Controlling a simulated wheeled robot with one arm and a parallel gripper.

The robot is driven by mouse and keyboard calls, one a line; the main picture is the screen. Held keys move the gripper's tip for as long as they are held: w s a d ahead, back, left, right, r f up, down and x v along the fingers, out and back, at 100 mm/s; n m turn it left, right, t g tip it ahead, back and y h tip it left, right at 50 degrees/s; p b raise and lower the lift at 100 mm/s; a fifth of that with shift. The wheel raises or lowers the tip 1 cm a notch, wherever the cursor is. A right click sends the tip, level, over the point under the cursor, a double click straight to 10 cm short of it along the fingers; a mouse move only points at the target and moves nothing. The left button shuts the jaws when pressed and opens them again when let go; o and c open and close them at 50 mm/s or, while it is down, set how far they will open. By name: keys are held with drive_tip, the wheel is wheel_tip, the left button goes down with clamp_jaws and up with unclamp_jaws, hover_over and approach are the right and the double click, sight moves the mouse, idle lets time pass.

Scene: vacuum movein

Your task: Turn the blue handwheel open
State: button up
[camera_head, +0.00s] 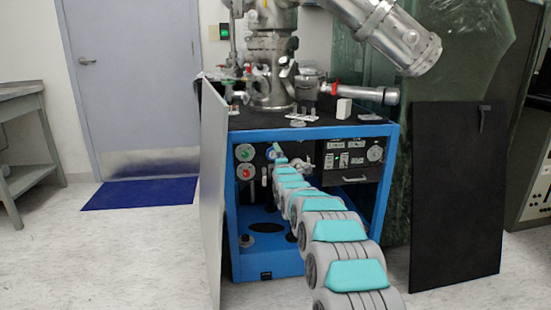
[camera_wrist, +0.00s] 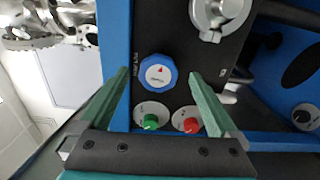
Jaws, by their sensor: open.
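The blue handwheel (camera_wrist: 158,73) is a knobbed blue ring with a white centre and a small red mark, set on a dark panel. In the head view the blue handwheel (camera_head: 271,153) shows small beside the end of my arm. My gripper (camera_wrist: 160,80) is open in the wrist view. One green finger stands on each side of the wheel in the picture, with a gap on both sides. I cannot tell how far the fingertips are from the panel.
A green knob (camera_wrist: 151,121) and a red knob (camera_wrist: 191,125) sit close below the wheel in the wrist view. A silver fitting (camera_wrist: 213,14) is at its upper right. The blue cabinet frame (camera_head: 232,225) surrounds the panel. An open grey door (camera_head: 213,190) stands at its left.

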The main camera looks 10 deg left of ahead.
drive_tip(key=shift+v, duration=2.95)
